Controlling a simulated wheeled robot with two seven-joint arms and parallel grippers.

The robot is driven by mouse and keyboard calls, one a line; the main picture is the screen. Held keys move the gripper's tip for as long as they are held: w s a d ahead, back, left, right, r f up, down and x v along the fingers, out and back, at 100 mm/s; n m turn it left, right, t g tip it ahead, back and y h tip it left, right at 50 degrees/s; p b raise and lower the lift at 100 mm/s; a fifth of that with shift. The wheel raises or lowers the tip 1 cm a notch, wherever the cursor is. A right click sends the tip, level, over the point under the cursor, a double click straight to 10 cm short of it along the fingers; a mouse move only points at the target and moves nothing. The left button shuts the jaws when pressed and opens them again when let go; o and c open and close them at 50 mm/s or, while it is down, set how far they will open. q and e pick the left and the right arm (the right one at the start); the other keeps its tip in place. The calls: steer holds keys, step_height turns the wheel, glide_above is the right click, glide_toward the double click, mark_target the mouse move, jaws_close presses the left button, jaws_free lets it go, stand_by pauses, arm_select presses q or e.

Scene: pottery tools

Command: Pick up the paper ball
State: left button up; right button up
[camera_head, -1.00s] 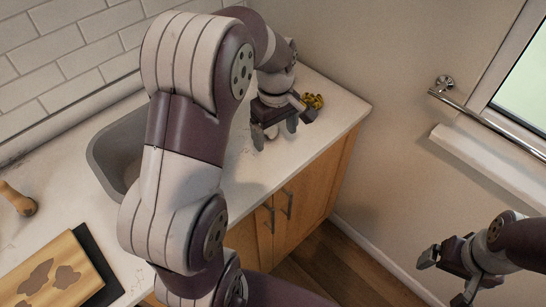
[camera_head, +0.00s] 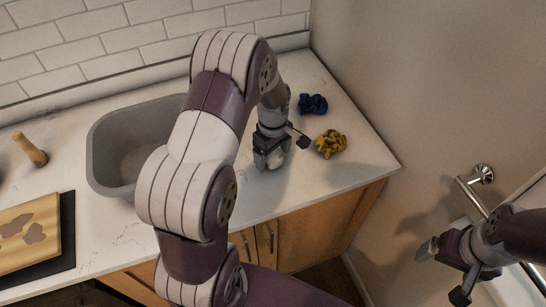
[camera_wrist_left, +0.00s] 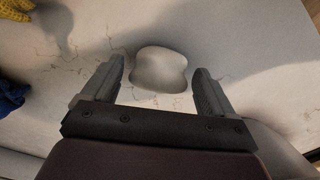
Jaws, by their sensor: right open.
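A pale, rounded white lump, which looks like the paper ball (camera_wrist_left: 160,69), lies on the counter in the left wrist view. It sits between and just beyond the two fingertips of my left gripper (camera_wrist_left: 160,75), with a visible gap on each side. My left gripper is open and empty. In the head view my left gripper (camera_head: 268,160) points down close over the counter, right of the sink; the ball is not visible there. My right gripper (camera_head: 444,273) is open and empty at the lower right, away from the counter.
A crumpled yellow thing (camera_head: 330,143) and a crumpled blue thing (camera_head: 313,103) lie right of my left gripper. A grey sink (camera_head: 102,150), a wooden tool (camera_head: 30,149) and a stained board (camera_head: 45,215) are to the left. The wall (camera_head: 400,90) bounds the counter at right.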

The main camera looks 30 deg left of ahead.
arm_select(q)
steer(key=shift+w+d, duration=0.1)
steer(key=shift+d, duration=0.05)
steer(key=c, duration=1)
steer(key=shift+c, duration=0.6)
steer(key=shift+r, duration=0.1)
